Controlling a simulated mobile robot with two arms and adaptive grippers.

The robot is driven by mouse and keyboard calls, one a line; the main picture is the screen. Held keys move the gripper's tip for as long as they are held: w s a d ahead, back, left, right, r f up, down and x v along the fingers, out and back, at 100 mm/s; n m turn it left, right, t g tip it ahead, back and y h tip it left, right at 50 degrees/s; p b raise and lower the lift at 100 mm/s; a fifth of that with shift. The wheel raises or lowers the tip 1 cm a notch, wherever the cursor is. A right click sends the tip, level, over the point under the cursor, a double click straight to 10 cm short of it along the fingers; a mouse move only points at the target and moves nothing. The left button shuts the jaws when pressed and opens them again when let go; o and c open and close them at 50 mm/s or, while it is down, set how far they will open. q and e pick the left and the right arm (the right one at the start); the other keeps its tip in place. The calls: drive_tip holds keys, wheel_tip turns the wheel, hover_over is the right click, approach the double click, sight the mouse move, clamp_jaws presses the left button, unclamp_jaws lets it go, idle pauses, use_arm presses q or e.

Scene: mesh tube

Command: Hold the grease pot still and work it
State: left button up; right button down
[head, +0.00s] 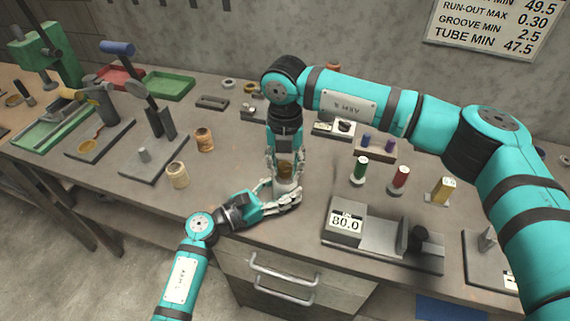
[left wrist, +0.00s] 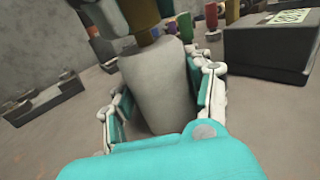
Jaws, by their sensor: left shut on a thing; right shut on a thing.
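The grease pot (head: 283,188) is a pale, tapered pot standing near the front edge of the bench; in the left wrist view its grey-white body (left wrist: 158,88) fills the space between my left fingers. My left gripper (head: 285,196) is shut on the body from the front left, low down. A brown-gold top part (head: 285,170) shows above the body. My right gripper (head: 285,164) points straight down over the pot, shut on this top part. The brown part also shows at the upper edge of the left wrist view (left wrist: 142,22). Its join with the body is partly hidden by fingers.
A grey gauge block reading 80.0 (head: 345,226) stands close on the right. Green (head: 360,170), red (head: 400,178) and yellow (head: 440,188) spools stand behind it. Two tan spools (head: 178,175) (head: 205,140) and a lever press (head: 155,155) are left. Bare bench lies between.

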drive_tip(key=m, duration=0.5)
drive_tip(key=shift+w+m, duration=0.1)
drive_tip(key=shift+m, duration=0.3)
drive_tip(key=m, duration=0.6)
drive_tip(key=shift+d, duration=0.1)
drive_tip(key=m, duration=0.3)
drive_tip(key=shift+m, duration=0.4)
drive_tip(key=m, duration=0.3)
drive_tip(key=shift+m, duration=0.9)
drive_tip(key=shift+a+r+m, duration=0.15)
drive_tip(key=shift+a+m, duration=0.35)
drive_tip(key=shift+m, duration=0.3)
drive_tip(key=shift+d+m, duration=0.35)
drive_tip(key=shift+m, duration=0.05)
drive_tip(key=c, duration=0.9)
unclamp_jaws()
drive_tip(key=shift+c, duration=0.2)
